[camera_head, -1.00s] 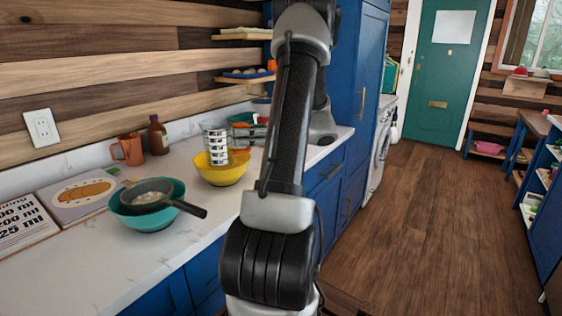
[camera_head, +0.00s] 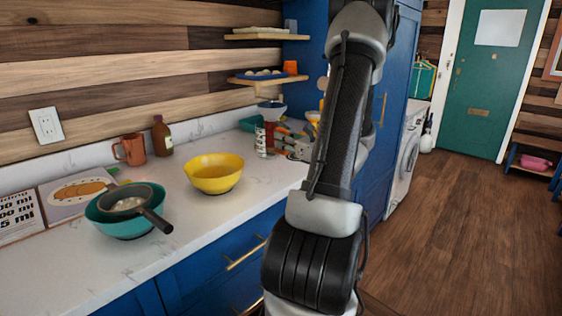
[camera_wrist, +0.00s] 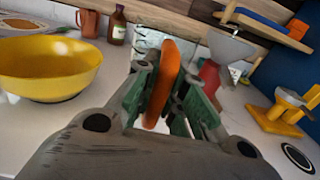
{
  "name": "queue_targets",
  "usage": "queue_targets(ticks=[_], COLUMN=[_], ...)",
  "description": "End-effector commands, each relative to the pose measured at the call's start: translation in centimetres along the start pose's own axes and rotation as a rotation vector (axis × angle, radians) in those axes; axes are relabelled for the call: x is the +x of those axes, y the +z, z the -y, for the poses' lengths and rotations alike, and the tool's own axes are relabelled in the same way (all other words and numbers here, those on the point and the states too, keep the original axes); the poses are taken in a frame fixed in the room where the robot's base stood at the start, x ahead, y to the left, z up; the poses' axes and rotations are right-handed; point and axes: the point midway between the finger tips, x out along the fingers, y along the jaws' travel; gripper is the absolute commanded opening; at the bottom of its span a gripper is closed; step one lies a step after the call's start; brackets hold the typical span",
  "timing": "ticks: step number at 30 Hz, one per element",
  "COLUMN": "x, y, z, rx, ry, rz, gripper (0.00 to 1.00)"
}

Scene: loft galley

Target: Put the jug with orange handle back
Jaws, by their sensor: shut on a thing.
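The clear jug (camera_head: 261,140) with dark markings is past the yellow bowl, over the back part of the counter. Its orange handle (camera_wrist: 168,75) stands between the fingers of my gripper (camera_wrist: 160,100) in the wrist view. My gripper is shut on this handle. The jug's clear body (camera_wrist: 148,42) shows behind the handle, partly hidden by the fingers. In the head view my gripper (camera_head: 284,145) is to the right of the jug, partly hidden by my arm. I cannot tell whether the jug's base touches the counter.
The yellow bowl (camera_head: 214,178) stands left of the jug. A red item with a grey funnel (camera_wrist: 230,47) is close to its right. A yellow stand (camera_wrist: 274,120) is further right. A wall shelf (camera_head: 262,79) hangs above. Clear counter (camera_head: 215,215) lies in front.

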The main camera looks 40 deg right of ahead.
Motion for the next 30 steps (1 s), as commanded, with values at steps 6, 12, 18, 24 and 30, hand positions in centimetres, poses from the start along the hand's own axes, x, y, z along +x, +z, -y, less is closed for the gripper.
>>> queue_targets(ticks=[6, 12, 18, 24, 30], x=[0.0, 0.0, 0.0, 0.0, 0.0], y=[-2.6, -5.4, -5.7, -6.0, -6.0], z=[0.0, 0.0, 0.0, 0.0, 0.0], rx=[0.004, 0.002, -0.002, -0.001, -0.001], ry=[0.000, 0.001, 0.001, 0.001, 0.001], rz=[-0.001, 0.000, 0.001, 0.001, 0.001], gripper=[0.00, 0.00, 0.00, 0.00, 0.34])
